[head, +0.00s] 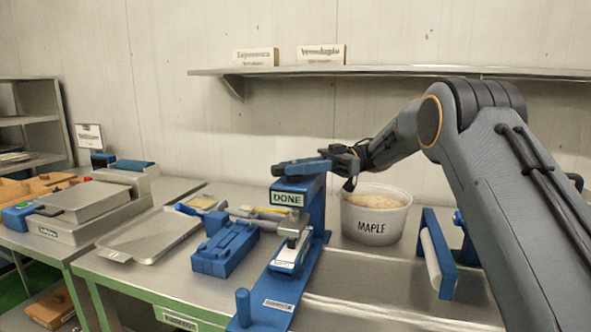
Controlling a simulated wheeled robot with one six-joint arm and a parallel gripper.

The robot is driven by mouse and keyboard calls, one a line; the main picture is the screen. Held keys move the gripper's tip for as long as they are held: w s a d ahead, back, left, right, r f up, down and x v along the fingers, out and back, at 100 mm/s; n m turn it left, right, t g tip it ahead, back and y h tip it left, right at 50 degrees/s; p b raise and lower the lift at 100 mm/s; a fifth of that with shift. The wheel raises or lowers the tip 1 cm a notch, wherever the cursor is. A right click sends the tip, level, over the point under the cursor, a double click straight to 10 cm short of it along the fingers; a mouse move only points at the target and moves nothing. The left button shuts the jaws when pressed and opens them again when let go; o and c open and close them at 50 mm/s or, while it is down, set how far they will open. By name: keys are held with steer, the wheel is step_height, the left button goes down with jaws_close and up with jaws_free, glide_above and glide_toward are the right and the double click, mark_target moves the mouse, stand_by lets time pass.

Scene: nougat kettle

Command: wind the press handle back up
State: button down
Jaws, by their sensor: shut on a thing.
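The blue press (311,215) stands on the metal bench in the middle of the view, with a green-edged DONE label on its front. Its handle (299,168) is a dark blue bar across the top, lying about level and pointing left. My gripper (338,158) reaches in from the right and is shut on the handle near its right end. The exact contact of the fingers is small and partly hidden. Below the label, a metal lever piece (294,234) sits over the press's blue base plate (276,302).
A white MAPLE tub (374,216) stands close behind and right of the press. A blue block fixture (224,248) and a metal tray (150,238) lie to the left. A blue frame with a white roller (436,254) stands right, beneath my arm. A wall shelf (420,71) runs above.

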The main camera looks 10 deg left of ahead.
mark_target(295, 163)
steer(key=shift+r, duration=0.1)
steer(key=c, duration=1.6)
jaws_free()
steer(key=shift+c, duration=0.2)
steer(key=shift+r, duration=0.1)
step_height(295, 163, up, 5)
steer(key=shift+r+b, duration=0.1)
steer(key=shift+b, duration=0.3)
step_height(295, 163, up, 3)
steer(key=p, duration=0.5)
steer(key=r+p, duration=0.1)
steer(key=p, duration=0.3)
steer(key=shift+r+p, duration=0.25)
steer(key=shift+p, duration=0.1)
